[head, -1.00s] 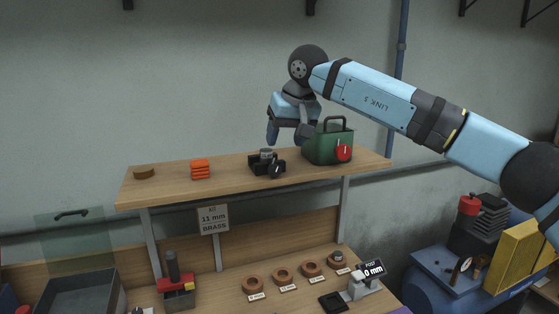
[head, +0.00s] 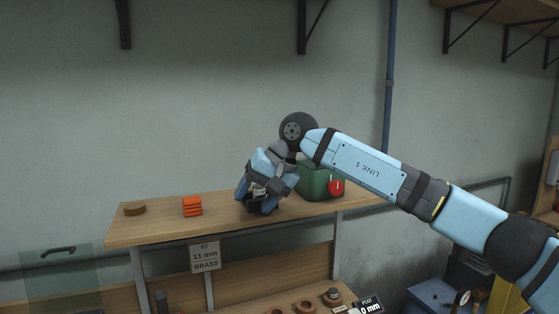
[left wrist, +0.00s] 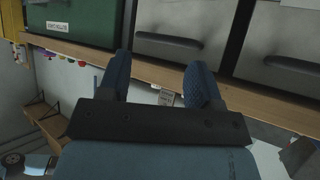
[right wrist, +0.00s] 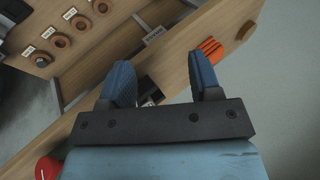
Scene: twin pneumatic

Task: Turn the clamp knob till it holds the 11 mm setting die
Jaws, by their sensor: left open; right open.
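The black clamp (head: 254,205) stands on the upper wooden shelf, mostly covered by my right gripper in the head view. Its knob and any die in it cannot be made out there. My right gripper (head: 257,206) is open and points down, with its fingers about the clamp; contact cannot be told. In the right wrist view a dark part of the clamp (right wrist: 151,92) shows between the open fingers (right wrist: 162,75). My left gripper (left wrist: 157,75) is open and empty, away from the shelf and outside the head view.
A green box (head: 318,183) with a red knob (head: 336,188) stands just right of the clamp. Orange stacked pieces (head: 192,206) and a brown disc (head: 134,209) lie to the left. A sign (head: 204,257) reads 11 mm brass. Labelled rings (right wrist: 80,23) lie on the lower bench.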

